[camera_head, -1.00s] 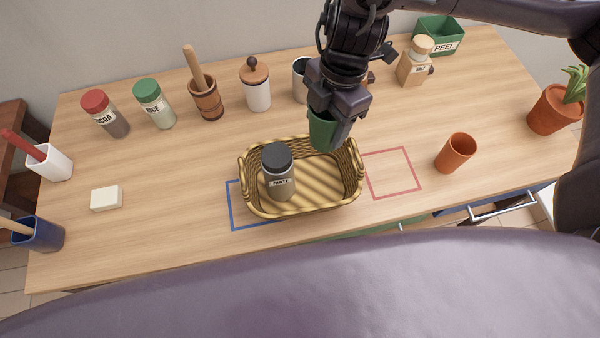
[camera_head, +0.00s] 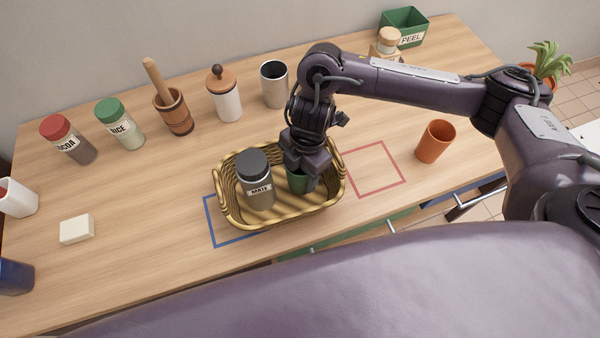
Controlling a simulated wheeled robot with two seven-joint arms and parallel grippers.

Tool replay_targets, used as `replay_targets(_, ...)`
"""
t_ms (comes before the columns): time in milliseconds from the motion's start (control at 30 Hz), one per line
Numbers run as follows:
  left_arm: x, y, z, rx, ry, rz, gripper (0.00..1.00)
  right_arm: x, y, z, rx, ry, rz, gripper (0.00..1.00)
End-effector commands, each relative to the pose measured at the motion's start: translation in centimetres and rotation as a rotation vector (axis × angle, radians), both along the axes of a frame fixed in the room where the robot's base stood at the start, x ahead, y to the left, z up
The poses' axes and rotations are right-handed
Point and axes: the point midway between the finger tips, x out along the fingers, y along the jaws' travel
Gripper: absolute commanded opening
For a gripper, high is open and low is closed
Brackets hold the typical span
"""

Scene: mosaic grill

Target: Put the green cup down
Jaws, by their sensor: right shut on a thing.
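The green cup (camera_head: 298,182) is inside the wicker basket (camera_head: 283,221), in its right half. My right gripper (camera_head: 304,172) is shut on the cup from above and hides its upper part. I cannot tell whether the cup's base touches the basket floor. A grey jar (camera_head: 258,184) with a black lid, labelled MATE, stands in the basket to the left of the cup. My left gripper is not in view.
The basket covers part of a blue outlined square (camera_head: 211,222). A red outlined square (camera_head: 375,170) to its right is empty. An orange cup (camera_head: 436,141) stands farther right. Several jars, a mortar (camera_head: 174,112) and a steel cup (camera_head: 274,84) stand behind.

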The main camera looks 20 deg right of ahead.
Motion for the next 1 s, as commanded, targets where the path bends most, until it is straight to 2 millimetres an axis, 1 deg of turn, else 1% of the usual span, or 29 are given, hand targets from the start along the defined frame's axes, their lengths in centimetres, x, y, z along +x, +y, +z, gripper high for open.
replay_targets(33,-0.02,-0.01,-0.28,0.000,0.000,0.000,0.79,-0.04,0.04,-0.62,0.001,0.001,0.000,0.37)
replay_targets(67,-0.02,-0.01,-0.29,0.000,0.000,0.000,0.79,0.00,0.03,-0.72,0.000,0.000,0.000,0.37)
replay_targets(333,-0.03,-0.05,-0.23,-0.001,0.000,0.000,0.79,0.04,0.01,-0.71,-0.001,-0.001,0.000,0.37)
replay_targets(467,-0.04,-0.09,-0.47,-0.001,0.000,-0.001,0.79,0.01,0.01,-1.14,0.000,0.000,0.000,0.37)
replay_targets(500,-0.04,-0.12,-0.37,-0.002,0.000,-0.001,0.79,0.02,0.01,-1.02,0.000,-0.001,0.000,0.65)
replay_targets(633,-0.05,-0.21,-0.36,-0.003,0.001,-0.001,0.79,0.02,0.01,-1.00,0.000,-0.001,0.000,0.82)
replay_targets(867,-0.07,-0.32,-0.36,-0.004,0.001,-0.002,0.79,0.02,0.01,-0.98,0.000,-0.001,0.000,0.82)
replay_targets(1000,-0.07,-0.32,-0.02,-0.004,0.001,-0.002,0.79,0.11,-0.03,-0.24,-0.001,-0.004,0.002,0.82)
